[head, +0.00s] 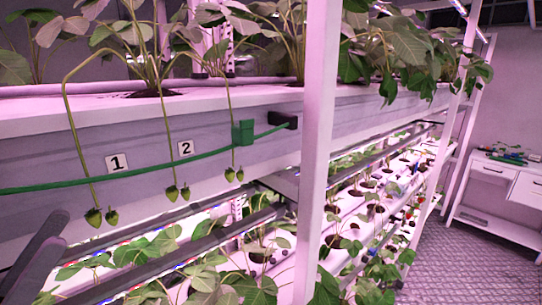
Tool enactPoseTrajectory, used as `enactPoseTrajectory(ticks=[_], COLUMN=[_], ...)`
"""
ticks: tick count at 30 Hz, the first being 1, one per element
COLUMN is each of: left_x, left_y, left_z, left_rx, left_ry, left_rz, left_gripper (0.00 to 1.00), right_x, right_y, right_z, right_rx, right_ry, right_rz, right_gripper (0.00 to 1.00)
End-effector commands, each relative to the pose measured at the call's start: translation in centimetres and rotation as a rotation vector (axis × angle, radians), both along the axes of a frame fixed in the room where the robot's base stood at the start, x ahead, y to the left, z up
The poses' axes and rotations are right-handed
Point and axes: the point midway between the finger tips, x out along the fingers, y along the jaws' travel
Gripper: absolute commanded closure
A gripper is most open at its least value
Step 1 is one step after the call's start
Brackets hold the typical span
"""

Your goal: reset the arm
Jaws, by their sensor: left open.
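My left gripper (57,229) shows at the lower left edge with two dark fingers that are apart and nothing between them. It is just left of a pair of green berries (102,216) that hang on a long stem in front of the white trough (60,155). A second pair of green berries (178,193) hangs further right, and a third pair (234,174) hangs beyond it. My right gripper is not in view.
Labels 1 (118,162) and 2 (186,148) are on the trough. A white upright post (315,130) stands mid-view. Lower rack plants fill below. The floor (470,260) at right is clear.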

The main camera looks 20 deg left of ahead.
Motion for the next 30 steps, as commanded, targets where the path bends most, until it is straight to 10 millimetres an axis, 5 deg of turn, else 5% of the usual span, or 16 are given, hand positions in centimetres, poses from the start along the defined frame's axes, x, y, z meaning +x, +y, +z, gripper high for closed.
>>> enactPoseTrajectory(ticks=[8, 18, 23, 29, 30], left_x=[0.2, 1.7, 2.8, 4.8, 4.9], left_y=[-8.6, -16.6, -16.5, -9.7, -9.8], left_z=[2.6, 6.9, 9.2, 9.6, 12.5], left_rx=[0.054, 0.146, 0.118, 0.001, -0.016], left_ry=[-0.070, -0.147, -0.144, -0.048, -0.041], left_rz=[-0.183, -0.026, 0.177, 0.515, 0.489], left_gripper=[0.50, 0.50, 0.50, 0.50, 0.50], right_x=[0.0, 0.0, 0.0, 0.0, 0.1], right_y=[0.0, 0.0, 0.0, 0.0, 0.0], right_z=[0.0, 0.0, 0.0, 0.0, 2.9], right_rx=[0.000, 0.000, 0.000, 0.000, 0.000], right_ry=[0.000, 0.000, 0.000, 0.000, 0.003], right_rz=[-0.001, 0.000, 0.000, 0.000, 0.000], right_gripper=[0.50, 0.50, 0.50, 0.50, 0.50])
